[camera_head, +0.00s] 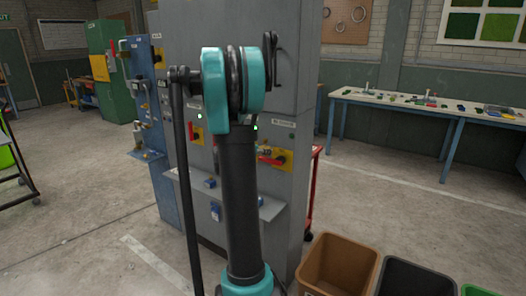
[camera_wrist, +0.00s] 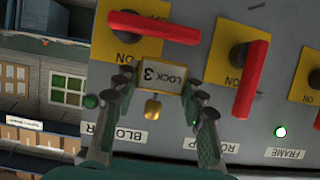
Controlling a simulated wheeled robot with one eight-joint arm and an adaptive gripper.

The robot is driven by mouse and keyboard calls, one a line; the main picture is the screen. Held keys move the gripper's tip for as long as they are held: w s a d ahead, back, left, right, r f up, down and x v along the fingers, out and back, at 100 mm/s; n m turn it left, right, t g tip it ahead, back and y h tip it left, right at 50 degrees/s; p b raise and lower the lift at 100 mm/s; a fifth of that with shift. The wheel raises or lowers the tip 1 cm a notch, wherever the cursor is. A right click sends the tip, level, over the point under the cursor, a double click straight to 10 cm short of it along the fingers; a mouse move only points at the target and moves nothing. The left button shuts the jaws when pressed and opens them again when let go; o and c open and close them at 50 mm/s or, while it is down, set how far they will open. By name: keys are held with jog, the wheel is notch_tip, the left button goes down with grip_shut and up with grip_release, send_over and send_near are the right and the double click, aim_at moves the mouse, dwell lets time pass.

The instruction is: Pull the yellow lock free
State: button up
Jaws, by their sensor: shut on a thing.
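The yellow lock (camera_wrist: 163,79) has a pale face marked LOCK 3 and a small brass-coloured piece below it. It sits in the wrist view just below a red switch handle (camera_wrist: 153,27) on a yellow plate. My gripper (camera_wrist: 158,90) is shut on the lock, with one finger on each side. Whether the lock's shackle is still through the switch is hidden. In the head view my arm covers the lock and the gripper.
A grey cabinet (camera_head: 285,100) carries the switches. A second red handle (camera_wrist: 251,79) is close to the right of the lock. A green lamp (camera_wrist: 280,131) glows nearby. Bins, including a brown bin (camera_head: 338,262), stand at front right.

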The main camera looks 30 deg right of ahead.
jog(key=shift+s+a, duration=0.3)
jog(key=shift+a, duration=0.35)
jog(key=shift+s+a, duration=0.25)
jog(key=shift+a, duration=0.4)
jog(key=shift+s+a, duration=0.3)
jog(key=shift+a, duration=0.35)
